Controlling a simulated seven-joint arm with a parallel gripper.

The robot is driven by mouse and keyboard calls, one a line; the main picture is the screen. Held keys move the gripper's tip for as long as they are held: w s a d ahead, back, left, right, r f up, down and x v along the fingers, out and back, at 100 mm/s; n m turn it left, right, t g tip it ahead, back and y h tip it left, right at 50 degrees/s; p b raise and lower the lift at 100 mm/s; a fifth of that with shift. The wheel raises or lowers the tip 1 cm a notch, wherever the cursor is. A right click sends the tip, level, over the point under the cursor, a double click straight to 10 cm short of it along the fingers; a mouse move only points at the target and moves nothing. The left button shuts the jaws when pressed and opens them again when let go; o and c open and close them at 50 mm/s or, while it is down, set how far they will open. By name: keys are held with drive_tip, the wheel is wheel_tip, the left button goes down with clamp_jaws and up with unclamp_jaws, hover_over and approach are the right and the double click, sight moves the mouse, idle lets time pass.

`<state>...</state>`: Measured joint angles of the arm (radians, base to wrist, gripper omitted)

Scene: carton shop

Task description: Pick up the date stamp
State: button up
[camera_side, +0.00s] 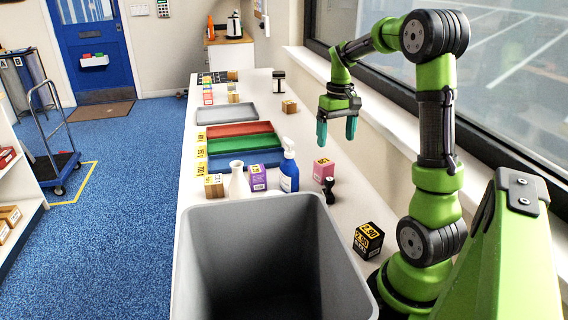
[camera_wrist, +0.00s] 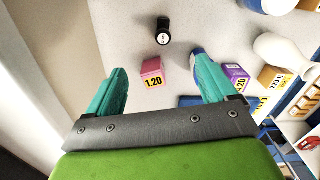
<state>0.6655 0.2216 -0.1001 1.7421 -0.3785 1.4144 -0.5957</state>
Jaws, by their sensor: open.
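The date stamp appears to be the small black upright piece with a knob handle (camera_side: 329,190) on the white bench, just right of the large grey bin. It also shows in the wrist view as a black round-topped piece (camera_wrist: 163,30), beyond the fingertips. My gripper (camera_side: 337,138) hangs above the bench with its teal fingers pointing down, open and empty, farther along the bench than the stamp. In the wrist view the open fingers (camera_wrist: 160,75) frame a pink box, with the stamp past it. Nothing touches the stamp.
A pink box (camera_side: 323,170) stands close to the stamp. A blue spray bottle (camera_side: 289,172), purple box (camera_side: 258,178) and white vase (camera_side: 238,182) stand left of it. A black box (camera_side: 368,241) is nearer. The deep grey bin (camera_side: 270,212) fills the front. Coloured trays lie behind.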

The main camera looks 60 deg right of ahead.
drive_tip(key=f+n, duration=0.1)
drive_tip(key=n, duration=1.4)
approach(329, 188)
drive_tip(key=f, duration=0.3)
drive_tip(key=d+f, duration=0.1)
drive_tip(key=f, duration=0.2)
drive_tip(key=shift+w+d+f, duration=0.1)
drive_tip(key=shift+w+d, duration=0.1)
drive_tip(key=shift+a+f, duration=0.15)
drive_tip(key=shift+f, duration=1.15)
drive_tip(key=shift+a+f, duration=0.2)
drive_tip(key=shift+f, duration=1.1)
drive_tip(key=c, duration=1.1)
drive_tip(key=shift+r, duration=0.1)
drive_tip(key=shift+c, duration=0.2)
